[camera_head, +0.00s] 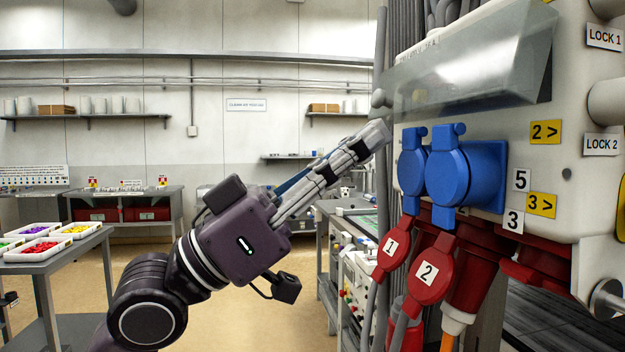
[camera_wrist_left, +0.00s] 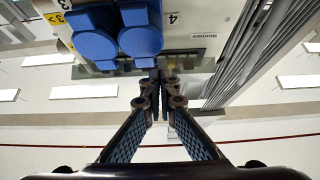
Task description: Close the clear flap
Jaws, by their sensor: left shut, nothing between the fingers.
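The clear flap (camera_head: 465,62) is a see-through cover on the upper front of the white socket box (camera_head: 590,150). It stands tilted out from the box, its lower edge above the blue sockets. My left gripper (camera_head: 374,138) is shut and empty. Its fingertips are just left of the box front, below the flap's lower left corner; I cannot tell whether they touch anything. In the left wrist view the fingers (camera_wrist_left: 160,85) meet close to the blue socket caps (camera_wrist_left: 140,35), with a grey see-through band behind them. My right gripper is not in view.
Two blue sockets (camera_head: 470,175) project from the box below the flap. Grey conduits (camera_head: 382,60) run up the box's left side. A table with trays (camera_head: 60,250) stands at left. Open floor lies between.

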